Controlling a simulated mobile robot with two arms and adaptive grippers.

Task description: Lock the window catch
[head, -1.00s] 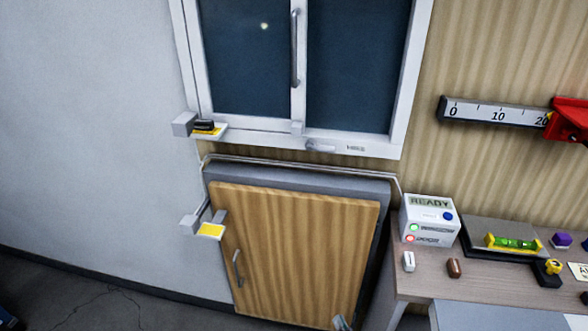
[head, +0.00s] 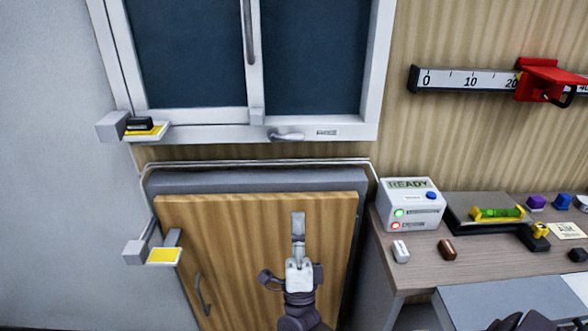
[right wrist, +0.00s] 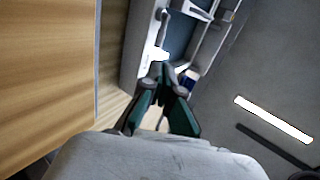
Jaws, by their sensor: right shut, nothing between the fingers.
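The window catch (head: 287,136) is a small light grey lever on the bottom rail of the white window frame (head: 215,131), right of the middle. It lies roughly level along the rail. A small label (head: 326,132) is to its right. My right gripper (head: 298,225) is shut and empty. It points up in front of the wooden cabinet door, below the catch and apart from it. In the right wrist view its fingertips (right wrist: 167,70) are together, and the catch cannot be told for sure there. My left gripper is not in view.
The wooden door (head: 235,240) stands below the window. Yellow-marked brackets (head: 164,256) jut out at left, the upper one (head: 143,131) holding a black block. At right, a bench (head: 420,270) holds a READY box (head: 410,204) and a level (head: 497,213). A red clamp sits on the wall ruler (head: 465,80).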

